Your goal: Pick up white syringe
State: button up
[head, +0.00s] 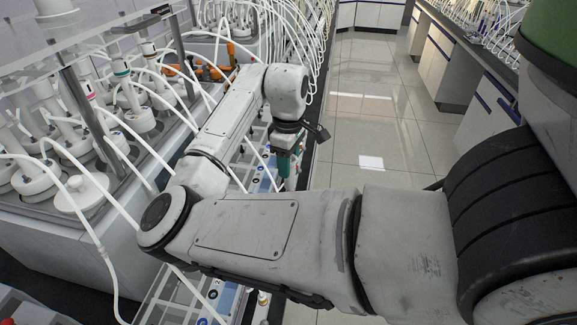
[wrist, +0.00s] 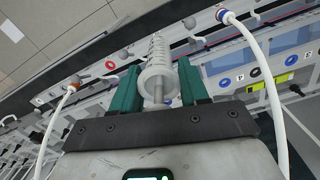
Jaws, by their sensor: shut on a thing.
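The white syringe (wrist: 157,80) is between the two teal fingers of my gripper (wrist: 158,76) in the wrist view. Its round flange faces the camera, and its ribbed barrel stretches away from the wrist. My gripper is shut on it. In the head view my gripper (head: 287,160) hangs at the end of my arm, above the edge of the bench. A small pale part shows at the fingers there, too small to tell clearly.
Glass reactors with white lids (head: 82,193) and many white tubes crowd the bench at left. A rack with coloured ring ports (wrist: 240,78) lies below the gripper, with tubes (wrist: 268,75) on both sides.

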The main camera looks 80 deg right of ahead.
notch_tip(320, 180, up, 2)
jog(key=shift+r+b, duration=0.2)
jog(key=shift+b, duration=0.1)
jog(key=s+d+r, duration=0.2)
jog(key=s+r, duration=0.7)
jog(key=s, duration=0.4)
jog(key=shift+s+d+r, duration=0.25)
jog(key=shift+s+r, duration=0.15)
jog(key=shift+r+p, duration=1.5)
jog(key=shift+p, duration=1.1)
